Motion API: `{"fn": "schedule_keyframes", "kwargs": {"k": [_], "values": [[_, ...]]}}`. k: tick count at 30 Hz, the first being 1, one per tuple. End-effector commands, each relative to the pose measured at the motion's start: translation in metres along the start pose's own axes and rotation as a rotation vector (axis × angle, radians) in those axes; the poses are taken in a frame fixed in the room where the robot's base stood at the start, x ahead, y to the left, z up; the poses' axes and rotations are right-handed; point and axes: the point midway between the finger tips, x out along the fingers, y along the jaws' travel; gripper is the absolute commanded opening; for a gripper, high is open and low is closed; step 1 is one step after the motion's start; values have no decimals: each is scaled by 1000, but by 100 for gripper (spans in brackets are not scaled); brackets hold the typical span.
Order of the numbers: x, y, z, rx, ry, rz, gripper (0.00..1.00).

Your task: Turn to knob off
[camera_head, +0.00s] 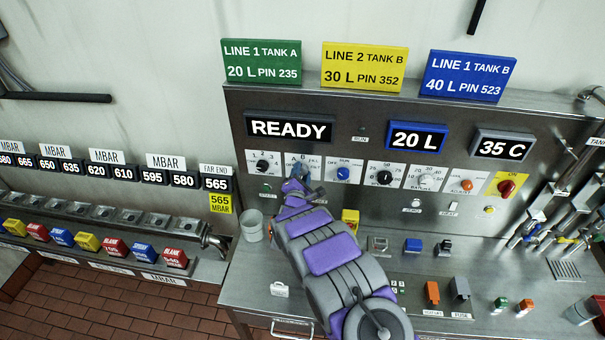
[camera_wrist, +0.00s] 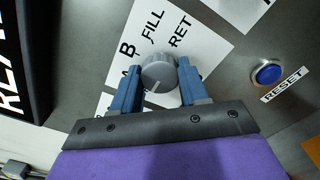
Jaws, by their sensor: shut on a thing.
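A round grey knob (camera_wrist: 158,72) sits on a white plate (camera_wrist: 150,42) marked B, FILL and RET in the wrist view. A light line runs down its face toward the gripper. My gripper (camera_wrist: 160,82) has its two blue fingers on either side of the knob, shut on it. In the head view my gripper (camera_head: 299,172) reaches the panel at the A B FILL plate (camera_head: 300,160), and my arm hides the knob there. A knob plate (camera_head: 343,171) with a blue knob and RUN lettering stands just to the right.
The steel panel carries more dials: a black knob (camera_head: 385,177), an orange knob (camera_head: 466,185) and a red knob (camera_head: 506,187). A blue RESET button (camera_wrist: 267,72) is near the gripper. A grey cup (camera_head: 252,226) and a yellow block (camera_head: 350,219) stand on the bench.

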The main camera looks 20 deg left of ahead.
Motion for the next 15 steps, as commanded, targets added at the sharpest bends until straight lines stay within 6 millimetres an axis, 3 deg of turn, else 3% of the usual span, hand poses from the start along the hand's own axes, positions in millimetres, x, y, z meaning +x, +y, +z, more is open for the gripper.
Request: {"fn": "schedule_keyframes", "kwargs": {"k": [3,4,11,15], "values": [[-3,-3,-7,-5,15,-4,13],[-3,-3,-7,-5,15,-4,46],[-2,-2,-4,-2,8,-4,68],[-2,-3,1,2,5,-3,69]]}}
